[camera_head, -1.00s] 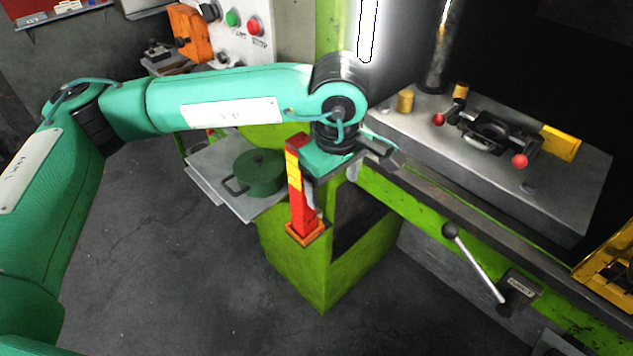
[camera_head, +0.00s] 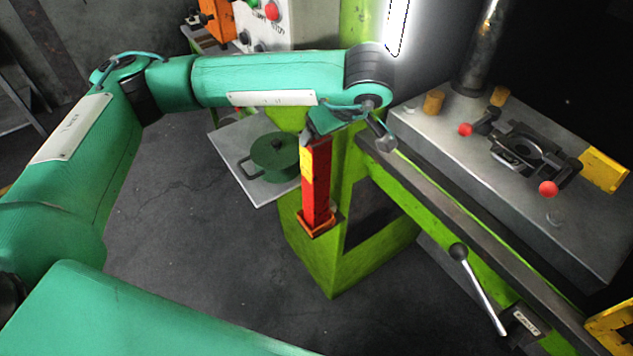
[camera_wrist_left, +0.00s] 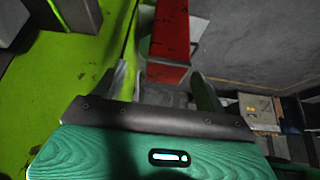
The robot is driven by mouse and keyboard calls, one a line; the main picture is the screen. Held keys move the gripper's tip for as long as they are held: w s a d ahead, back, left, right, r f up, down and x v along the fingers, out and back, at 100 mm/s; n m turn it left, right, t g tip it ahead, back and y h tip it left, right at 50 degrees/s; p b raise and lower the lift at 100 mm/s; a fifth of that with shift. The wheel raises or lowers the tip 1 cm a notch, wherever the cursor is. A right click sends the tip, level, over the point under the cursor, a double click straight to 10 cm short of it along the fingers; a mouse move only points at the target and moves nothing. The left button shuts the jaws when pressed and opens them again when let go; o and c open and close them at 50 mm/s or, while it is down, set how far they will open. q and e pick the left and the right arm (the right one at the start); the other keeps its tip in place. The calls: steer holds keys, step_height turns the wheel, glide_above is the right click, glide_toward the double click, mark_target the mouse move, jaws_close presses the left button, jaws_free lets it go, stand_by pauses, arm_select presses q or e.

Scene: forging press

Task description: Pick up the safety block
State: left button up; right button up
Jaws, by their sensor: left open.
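The safety block is a tall red post (camera_head: 318,193) with a yellow label, standing upright in an orange holder (camera_head: 318,224) on the green press frame. My left arm comes in from the left and its wrist is at the block's top, partly hiding the gripper. In the left wrist view the red block (camera_wrist_left: 171,32) extends away from my left gripper (camera_wrist_left: 160,74). The gripper is open, with one finger on each side of the block's near end. I cannot tell whether either finger touches it. My right gripper is not in view.
A green lidded pot (camera_head: 275,157) sits on a grey shelf (camera_head: 227,137) left of the block. The press bed (camera_head: 425,121) with a black fixture (camera_head: 515,147) and red knobs is at the right. A lever (camera_head: 480,285) sticks out below it. The floor at centre left is clear.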

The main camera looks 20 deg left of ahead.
arm_select(q)
steer(key=shift+a+f, duration=0.2)
steer(key=shift+f, duration=0.1)
steer(key=shift+w+a+f, duration=0.1)
steer(key=shift+w+f, duration=0.05)
steer(key=shift+f, duration=0.05)
steer(key=shift+a+f+p, duration=0.2)
steer(key=shift+f+p, duration=0.15)
steer(key=shift+p, duration=0.05)
steer(key=shift+w+a+f+p, duration=0.1)
steer(key=shift+a+f+p, duration=0.3)
steer(key=shift+f, duration=0.25)
steer(key=shift+x, duration=1.45)
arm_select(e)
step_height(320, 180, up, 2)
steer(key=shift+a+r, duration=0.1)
